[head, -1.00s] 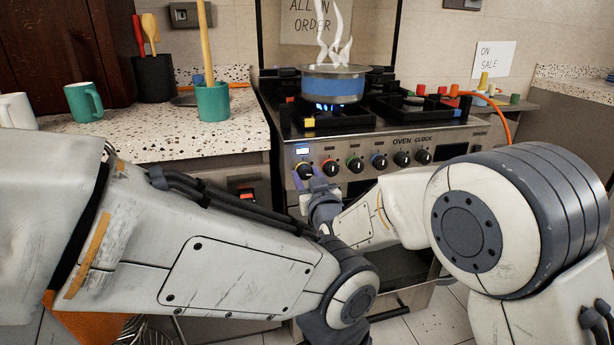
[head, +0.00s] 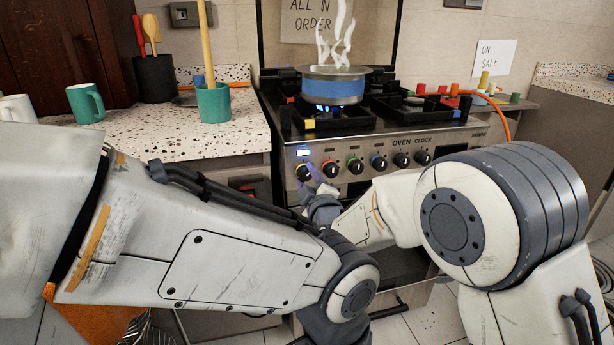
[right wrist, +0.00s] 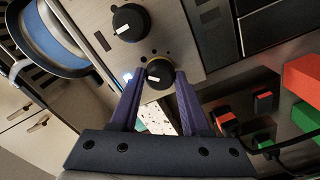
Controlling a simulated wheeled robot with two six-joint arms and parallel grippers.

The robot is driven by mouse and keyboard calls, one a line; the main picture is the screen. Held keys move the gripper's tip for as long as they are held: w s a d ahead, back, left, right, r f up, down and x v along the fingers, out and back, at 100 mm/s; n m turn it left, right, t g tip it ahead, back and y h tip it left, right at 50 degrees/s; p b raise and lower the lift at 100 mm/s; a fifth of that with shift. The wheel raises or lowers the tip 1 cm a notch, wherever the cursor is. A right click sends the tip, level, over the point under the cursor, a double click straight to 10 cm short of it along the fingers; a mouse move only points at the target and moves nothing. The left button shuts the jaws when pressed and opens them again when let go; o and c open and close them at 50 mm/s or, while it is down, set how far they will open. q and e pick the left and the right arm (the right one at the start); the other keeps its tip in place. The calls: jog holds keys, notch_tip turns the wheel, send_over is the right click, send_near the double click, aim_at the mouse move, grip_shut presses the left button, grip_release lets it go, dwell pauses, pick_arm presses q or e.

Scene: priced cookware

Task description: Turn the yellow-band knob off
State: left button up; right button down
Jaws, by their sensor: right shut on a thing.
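The yellow-band knob (head: 303,173) is the leftmost knob on the oven's front panel, black with a yellow ring. It also shows in the right wrist view (right wrist: 160,74), with a white pointer mark on its face. My right gripper (head: 312,181) is at this knob. In the right wrist view its purple fingers (right wrist: 160,77) lie on either side of the knob and are shut on it. A blue-banded pot (head: 333,86) steams on the left burner, with blue flame (head: 323,107) beneath. My left gripper is out of view.
Knobs with red (head: 329,168), green (head: 355,165) and blue (head: 378,161) bands follow in a row to the right, then black ones. A teal cup (head: 214,104) with a wooden handle stands on the speckled counter (head: 150,142). An orange hose (head: 494,106) curves at the right.

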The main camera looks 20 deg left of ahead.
jog(key=n+p, duration=0.1)
jog(key=n, duration=0.3)
jog(key=shift+f+n+p, duration=0.15)
jog(key=shift+n+p, duration=0.2)
jog(key=shift+n, duration=1.85)
jog(key=shift+c, duration=1.9)
grip_release()
jog(key=shift+s, duration=0.1)
jog(key=p+v, duration=0.1)
jog(key=v, duration=0.9)
jog(key=shift+d, duration=0.2)
jog(key=shift+s, duration=0.1)
